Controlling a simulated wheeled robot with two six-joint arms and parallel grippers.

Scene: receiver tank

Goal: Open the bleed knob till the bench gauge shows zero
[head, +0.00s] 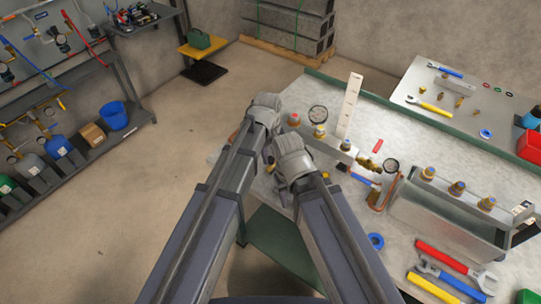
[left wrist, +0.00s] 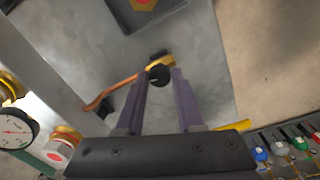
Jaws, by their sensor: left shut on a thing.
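The black bleed knob (left wrist: 159,74) sits on a small brass fitting in the left wrist view, with a copper pipe (left wrist: 122,80) running off to the left. My left gripper (left wrist: 161,82) is shut on the knob, one finger on each side. In the head view my arms hide the knob and most of the left gripper. A round white gauge with a red needle (left wrist: 15,128) shows at the left of the wrist view, too small to read. Two gauges stand on the bench in the head view, one behind (head: 318,113) and one at the right (head: 391,165).
A metal box with brass fittings (head: 445,216) stands on the bench (head: 335,207). Wrenches (head: 455,257) and a blue ring (head: 376,240) lie near it. The floor between is clear.

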